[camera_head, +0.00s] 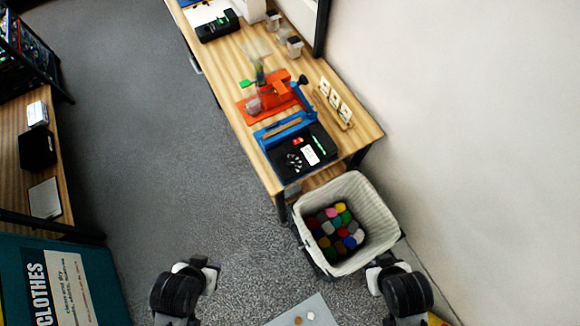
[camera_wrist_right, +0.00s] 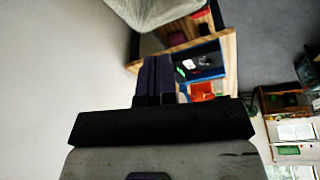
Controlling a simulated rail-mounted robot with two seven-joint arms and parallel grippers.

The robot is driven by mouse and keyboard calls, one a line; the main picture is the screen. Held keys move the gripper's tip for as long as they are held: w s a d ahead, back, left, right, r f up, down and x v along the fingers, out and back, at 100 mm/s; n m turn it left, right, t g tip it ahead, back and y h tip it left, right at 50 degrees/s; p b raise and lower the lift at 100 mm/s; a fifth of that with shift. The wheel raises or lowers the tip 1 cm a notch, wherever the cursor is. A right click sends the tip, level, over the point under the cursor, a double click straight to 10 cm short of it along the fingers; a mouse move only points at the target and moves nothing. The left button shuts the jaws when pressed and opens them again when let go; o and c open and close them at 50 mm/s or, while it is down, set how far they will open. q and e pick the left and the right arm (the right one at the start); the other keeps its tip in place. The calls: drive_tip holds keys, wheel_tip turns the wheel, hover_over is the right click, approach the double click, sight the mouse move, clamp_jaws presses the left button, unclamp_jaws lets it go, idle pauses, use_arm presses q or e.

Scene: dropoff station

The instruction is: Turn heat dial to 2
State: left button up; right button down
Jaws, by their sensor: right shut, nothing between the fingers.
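The heat dial (camera_head: 294,162) is a dark knob ringed by white marks on the black panel of a blue-framed machine (camera_head: 286,130). The machine stands at the near end of the wooden table, and the dial's setting is too small to read. My left gripper (camera_head: 207,268) is low in the head view, over the floor and well short of the table. My right gripper (camera_head: 383,262) is beside the near side of the basket, apart from the machine. In the right wrist view its dark fingers (camera_wrist_right: 158,76) are together and empty. The machine (camera_wrist_right: 200,65) shows beyond them, its dial not clear.
A pale basket (camera_head: 375,205) of colourful items stands at the table's near end, between my right gripper and the machine. An orange device (camera_head: 270,101) and a wooden rack with white pieces (camera_head: 335,103) are near the machine. Grey floor (camera_head: 170,130) is clear left of the table.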

use_arm(q)
drive_tip(key=shift+w+a+r, duration=0.15)
drive_tip(key=shift+w+a, duration=0.15)
drive_tip(key=shift+w, duration=0.2)
drive_tip(key=shift+w+a+r, duration=0.15)
drive_tip(key=shift+w+a, duration=0.1)
drive_tip(key=shift+w, duration=0.25)
use_arm(e)
drive_tip(key=shift+w+a+r, duration=0.15)
drive_tip(key=shift+w+a, duration=0.25)
drive_tip(key=shift+w, duration=0.2)
use_arm(q)
drive_tip(key=shift+s, duration=0.1)
